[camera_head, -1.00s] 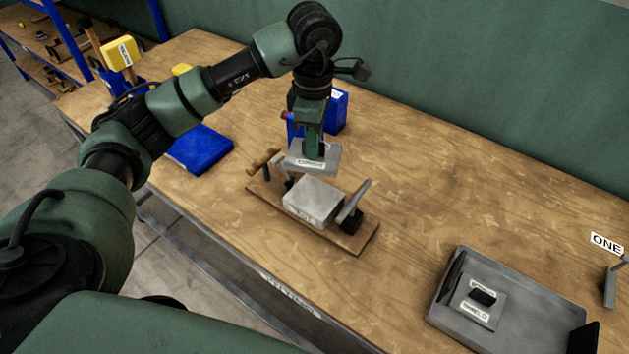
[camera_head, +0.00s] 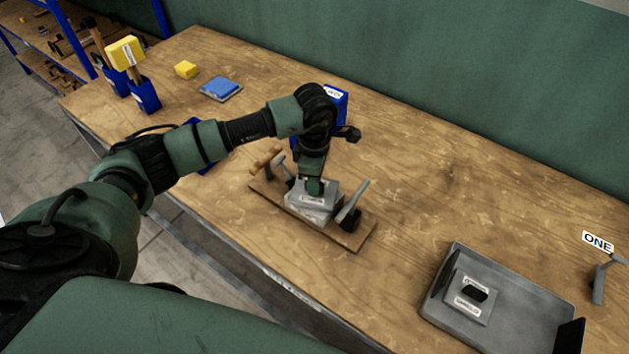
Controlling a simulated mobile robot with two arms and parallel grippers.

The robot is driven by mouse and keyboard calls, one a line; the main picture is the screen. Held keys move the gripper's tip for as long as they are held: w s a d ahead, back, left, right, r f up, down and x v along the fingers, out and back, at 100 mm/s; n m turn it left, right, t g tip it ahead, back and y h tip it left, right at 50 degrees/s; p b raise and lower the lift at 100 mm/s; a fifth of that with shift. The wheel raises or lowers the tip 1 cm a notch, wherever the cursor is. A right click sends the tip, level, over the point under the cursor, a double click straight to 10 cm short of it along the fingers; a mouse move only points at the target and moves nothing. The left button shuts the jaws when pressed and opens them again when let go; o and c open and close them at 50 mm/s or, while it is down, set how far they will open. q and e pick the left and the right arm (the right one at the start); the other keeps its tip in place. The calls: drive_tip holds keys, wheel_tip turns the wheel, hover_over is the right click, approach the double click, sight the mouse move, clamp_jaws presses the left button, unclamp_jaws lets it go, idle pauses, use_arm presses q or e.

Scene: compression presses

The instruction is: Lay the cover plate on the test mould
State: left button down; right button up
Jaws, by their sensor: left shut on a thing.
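The test mould (camera_head: 306,214) is a grey metal block on a wooden board (camera_head: 355,238) between two upright metal clamp levers. The cover plate (camera_head: 325,200) is a flat grey plate with a white label. It is right over the mould, slightly turned against it, and covers most of its top. I cannot tell whether it touches the mould. My left gripper (camera_head: 314,188) is shut on the cover plate from above; its fingertips are partly hidden. My right gripper is not in view.
A grey tray (camera_head: 436,298) at the right holds another labelled plate with a black handle (camera_head: 474,294). A blue bin (camera_head: 335,99) stands behind my left gripper. A yellow block (camera_head: 186,69) and a blue pad (camera_head: 221,88) lie at the back left. The table's right middle is clear.

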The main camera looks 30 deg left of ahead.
use_arm(q)
drive_tip(key=shift+f, duration=0.15)
drive_tip(key=c, duration=1.5)
unclamp_jaws()
drive_tip(key=shift+r, duration=0.5)
wheel_tip(320, 180, up, 11)
drive_tip(key=b, duration=0.3)
drive_tip(key=shift+r, duration=0.2)
